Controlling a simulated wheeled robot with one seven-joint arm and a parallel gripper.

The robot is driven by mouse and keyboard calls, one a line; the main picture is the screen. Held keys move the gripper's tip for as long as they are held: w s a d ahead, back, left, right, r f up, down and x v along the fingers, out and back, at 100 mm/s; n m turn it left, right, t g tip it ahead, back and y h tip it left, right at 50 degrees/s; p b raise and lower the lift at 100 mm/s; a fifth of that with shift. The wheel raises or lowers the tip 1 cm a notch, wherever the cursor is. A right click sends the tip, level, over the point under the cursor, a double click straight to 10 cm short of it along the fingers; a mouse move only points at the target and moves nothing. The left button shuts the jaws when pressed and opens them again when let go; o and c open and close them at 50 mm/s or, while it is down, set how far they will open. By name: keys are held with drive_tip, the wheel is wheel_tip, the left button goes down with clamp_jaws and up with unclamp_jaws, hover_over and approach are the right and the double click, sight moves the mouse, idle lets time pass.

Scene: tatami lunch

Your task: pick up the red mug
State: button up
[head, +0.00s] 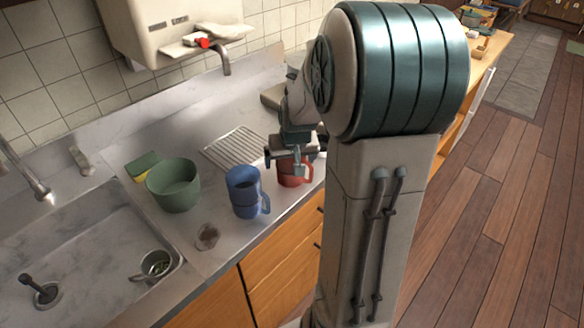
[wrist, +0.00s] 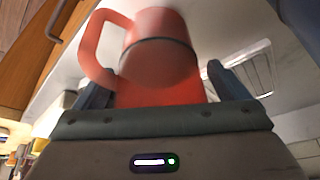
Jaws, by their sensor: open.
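The red mug (head: 291,174) stands on the counter near its front edge, partly hidden behind my gripper in the head view. In the wrist view the red mug (wrist: 160,60) fills the middle, with its handle to the left. My gripper (head: 288,155) is at the mug's upper part. In the wrist view its two fingers (wrist: 158,88) are open, one on each side of the mug. I cannot tell whether either finger touches it.
Blue stacked mugs (head: 245,192) stand just left of the red mug. A green bowl (head: 173,185), a sponge (head: 143,165) and a wire rack (head: 235,147) are on the counter (head: 215,222). The sink (head: 75,245) holds a metal cup (head: 156,265). A wall heater with a spout (head: 226,62) hangs above.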

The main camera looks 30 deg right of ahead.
drive_tip(key=shift+c, duration=0.3)
drive_tip(key=c, duration=1.1)
drive_tip(key=shift+o, duration=0.2)
drive_tip(key=shift+r, duration=0.15)
